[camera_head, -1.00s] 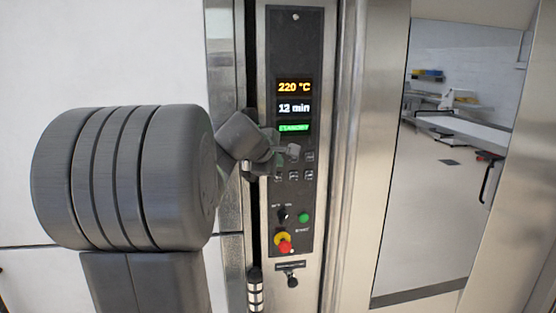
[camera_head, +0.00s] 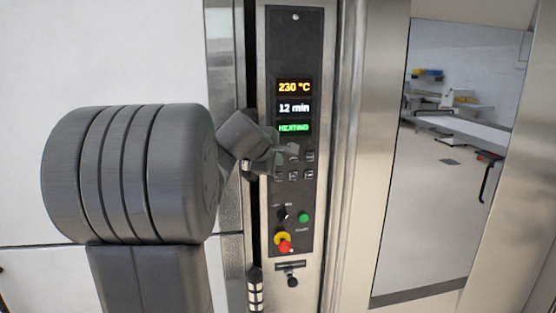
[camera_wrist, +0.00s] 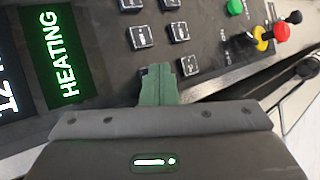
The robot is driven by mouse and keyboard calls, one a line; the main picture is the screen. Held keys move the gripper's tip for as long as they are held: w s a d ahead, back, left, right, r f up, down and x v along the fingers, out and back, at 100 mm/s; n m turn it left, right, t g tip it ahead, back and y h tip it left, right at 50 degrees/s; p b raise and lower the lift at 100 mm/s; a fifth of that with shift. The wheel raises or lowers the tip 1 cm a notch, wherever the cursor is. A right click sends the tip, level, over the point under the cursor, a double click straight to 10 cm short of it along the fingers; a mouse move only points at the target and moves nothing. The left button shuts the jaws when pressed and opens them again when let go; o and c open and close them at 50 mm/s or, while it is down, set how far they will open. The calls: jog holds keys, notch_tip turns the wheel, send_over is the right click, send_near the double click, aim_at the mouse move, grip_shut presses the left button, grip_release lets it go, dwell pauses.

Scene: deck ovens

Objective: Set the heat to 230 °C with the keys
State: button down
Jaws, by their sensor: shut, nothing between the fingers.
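The control panel (camera_head: 286,55) is a tall dark strip on a steel post. Its top display (camera_head: 294,88) reads 230 °C in orange. Below it one display reads 12 min, and a green one (camera_head: 293,128) reads HEATING. Several small square keys (camera_head: 308,175) sit under the displays; they also show in the wrist view (camera_wrist: 179,32). My gripper (camera_head: 296,149) is shut and empty, with its tips at the upper keys. In the wrist view the green fingertips (camera_wrist: 158,72) cover one key area; whether they touch it I cannot tell.
Below the keys are a black knob (camera_head: 283,215), a green button (camera_head: 304,218) and a red knob on a yellow ring (camera_head: 284,245). A steel frame stands right of the panel. A doorway-like opening shows a table (camera_head: 470,132) beyond.

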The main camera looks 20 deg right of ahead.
dwell(0.3)
jog(key=shift+s+a, duration=0.15)
jog(key=shift+s, duration=0.65)
jog(key=shift+s, duration=0.1)
jog(key=shift+s+a+b, duration=0.2)
jog(key=shift+s, duration=0.6)
jog(key=shift+s+a+b, duration=0.15)
jog(key=shift+s+a, duration=0.05)
jog(key=shift+s, duration=0.55)
jog(key=shift+s+a+b, duration=0.2)
jog(key=shift+s, duration=0.6)
jog(key=shift+w, duration=0.1)
jog(key=shift+s+a, duration=0.25)
jog(key=shift+s, duration=0.8)
jog(key=shift+s+a, duration=0.2)
jog(key=shift+s, duration=0.8)
jog(key=shift+w, duration=0.2)
